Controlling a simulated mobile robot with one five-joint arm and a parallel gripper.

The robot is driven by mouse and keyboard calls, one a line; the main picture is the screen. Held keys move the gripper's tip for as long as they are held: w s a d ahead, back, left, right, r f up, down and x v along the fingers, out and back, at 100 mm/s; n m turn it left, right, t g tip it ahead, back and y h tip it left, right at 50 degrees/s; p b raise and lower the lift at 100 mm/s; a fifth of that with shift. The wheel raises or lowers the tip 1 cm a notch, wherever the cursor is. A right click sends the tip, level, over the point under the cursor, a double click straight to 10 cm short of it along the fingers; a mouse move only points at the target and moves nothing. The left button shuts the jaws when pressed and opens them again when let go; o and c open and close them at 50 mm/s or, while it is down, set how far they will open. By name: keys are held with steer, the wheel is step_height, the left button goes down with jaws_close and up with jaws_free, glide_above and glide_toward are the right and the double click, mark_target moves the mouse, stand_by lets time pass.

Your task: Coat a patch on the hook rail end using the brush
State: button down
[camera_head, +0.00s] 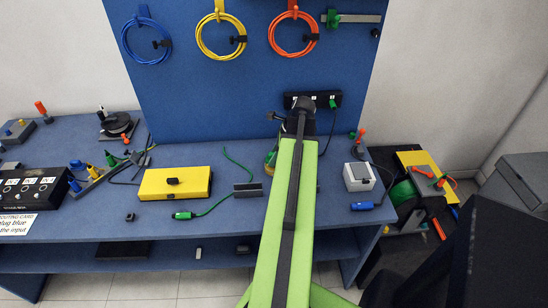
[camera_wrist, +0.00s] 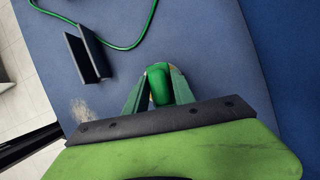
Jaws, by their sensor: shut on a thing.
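My gripper (camera_wrist: 159,72) is shut on a bright green rounded piece (camera_wrist: 160,86), which shows between its two fingers in the wrist view. It could be the brush handle, but no bristles show and I cannot tell. The fingers sit above the blue bench. A grey metal bar with a green clamp (camera_head: 333,18) is at the upper right of the blue panel. It may be the hook rail end; I cannot be sure. No coated patch can be made out on it.
Blue, yellow and orange cable coils (camera_head: 292,35) hang on the blue panel (camera_head: 200,100). A yellow box (camera_head: 176,183), a black slotted block (camera_wrist: 88,55), a green cable (camera_head: 212,208) and a white box (camera_head: 359,177) lie on the bench. A black socket strip (camera_head: 327,99) is behind my arm.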

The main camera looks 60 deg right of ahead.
stand_by(0.3)
step_height(320, 180, up, 7)
steer(key=p, duration=0.7)
steer(key=shift+r, duration=0.1)
